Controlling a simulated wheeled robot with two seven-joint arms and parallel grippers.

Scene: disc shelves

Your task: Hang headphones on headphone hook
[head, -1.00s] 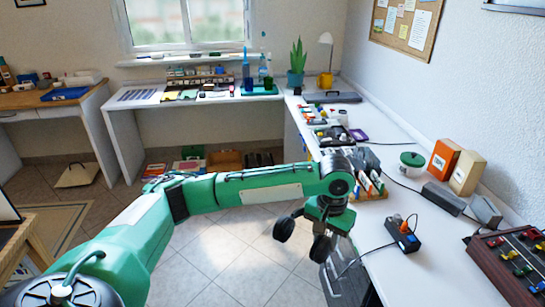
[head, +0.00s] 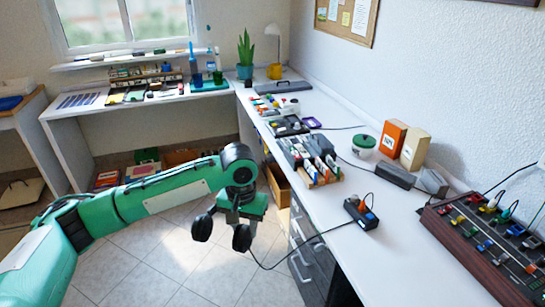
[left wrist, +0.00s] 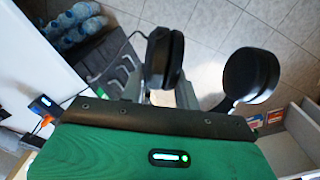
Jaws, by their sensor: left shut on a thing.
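My left gripper (head: 240,212) is shut on the black headphones and holds them in the air beside the desk's left edge. In the head view the two round earcups (head: 202,227) hang below the gripper. In the left wrist view one earcup (left wrist: 163,58) is near the middle and the other (left wrist: 250,75) to its right. The headband is mostly hidden by the gripper. A thin dark cable runs from near the headphones up to a small black box (head: 361,213) on the desk. I cannot make out a headphone hook. My right gripper is out of view.
The long white desk (head: 395,260) runs along the right wall, with dark drawers (head: 312,262) below its front edge. A brown panel with coloured levers (head: 490,245) stands at the right. An orange box (head: 392,138) stands by the wall. Tiled floor (head: 150,255) is open below my arm.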

